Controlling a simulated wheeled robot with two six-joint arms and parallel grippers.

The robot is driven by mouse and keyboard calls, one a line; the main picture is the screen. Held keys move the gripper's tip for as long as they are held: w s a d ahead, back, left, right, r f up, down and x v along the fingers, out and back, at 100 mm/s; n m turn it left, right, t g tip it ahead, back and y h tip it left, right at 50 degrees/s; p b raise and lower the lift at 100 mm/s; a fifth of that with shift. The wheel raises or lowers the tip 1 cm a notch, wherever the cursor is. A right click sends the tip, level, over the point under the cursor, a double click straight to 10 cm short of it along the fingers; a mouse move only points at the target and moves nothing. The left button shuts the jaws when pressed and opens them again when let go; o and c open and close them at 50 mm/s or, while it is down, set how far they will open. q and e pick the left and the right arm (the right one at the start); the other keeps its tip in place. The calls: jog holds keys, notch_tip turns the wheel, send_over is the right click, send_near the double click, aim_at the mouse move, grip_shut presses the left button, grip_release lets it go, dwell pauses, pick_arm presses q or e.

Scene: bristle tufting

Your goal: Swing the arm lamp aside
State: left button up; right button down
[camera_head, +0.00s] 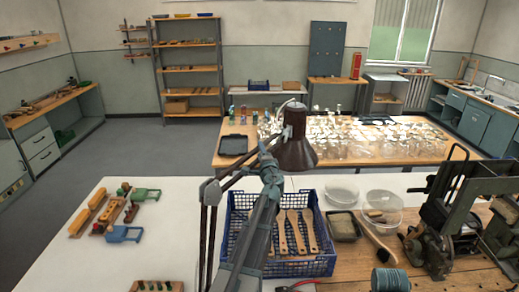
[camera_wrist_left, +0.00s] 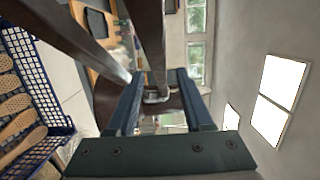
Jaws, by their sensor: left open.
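The arm lamp has a brown shade (camera_head: 297,153) that hangs over the far edge of the white bench, in the middle of the head view. Its dark jointed arm (camera_head: 207,240) rises at the left and slants up to the shade. My left gripper (camera_head: 267,156) is just left of the shade, beside the lamp's upper arm. In the left wrist view the gripper (camera_wrist_left: 155,78) is open, with the lamp's dark parts (camera_wrist_left: 150,40) and a small metal fitting (camera_wrist_left: 157,97) showing between its fingers. I cannot tell whether they touch. My right gripper is not in view.
A blue crate (camera_head: 300,265) with wooden brush bodies stands below the lamp. Clear tubs (camera_head: 380,210) and a dark green machine (camera_head: 445,215) are to its right. Brushes and small coloured blocks (camera_head: 125,235) lie at the left. The white bench between them and the lamp is clear.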

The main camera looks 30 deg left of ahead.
pick_arm(q)
jog(key=shift+x, duration=1.55)
grip_shut()
